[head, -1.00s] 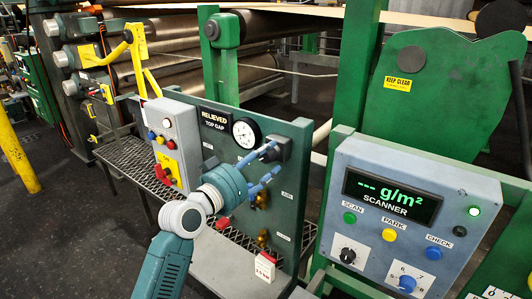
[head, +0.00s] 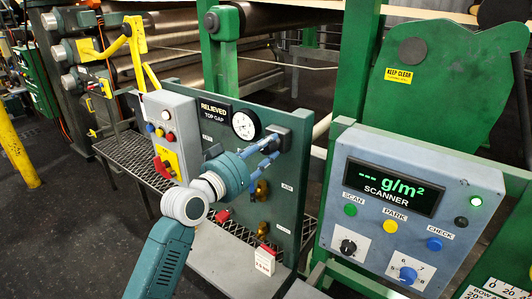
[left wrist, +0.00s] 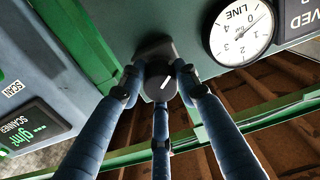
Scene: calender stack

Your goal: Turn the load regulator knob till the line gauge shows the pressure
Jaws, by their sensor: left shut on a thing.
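The load regulator (head: 284,137) is a black block with a knob on the green panel, right of the line gauge (head: 246,124). In the left wrist view its round black knob (left wrist: 160,82) shows a white pointer mark. My left gripper (head: 272,150) is shut on the knob, its blue fingers around it. The fingers hide the knob in the head view. The white line gauge also shows in the left wrist view (left wrist: 240,32), upside down and partly cut off; I cannot read its needle exactly. My right gripper is not in view.
The panel (head: 292,185) also carries brass fittings (head: 262,190) and a "RELIEVED TOP GAP" display (head: 216,111). A grey switch box (head: 172,125) stands close on the left. The scanner console (head: 420,200) stands on the right. A red-topped block (head: 265,258) sits below.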

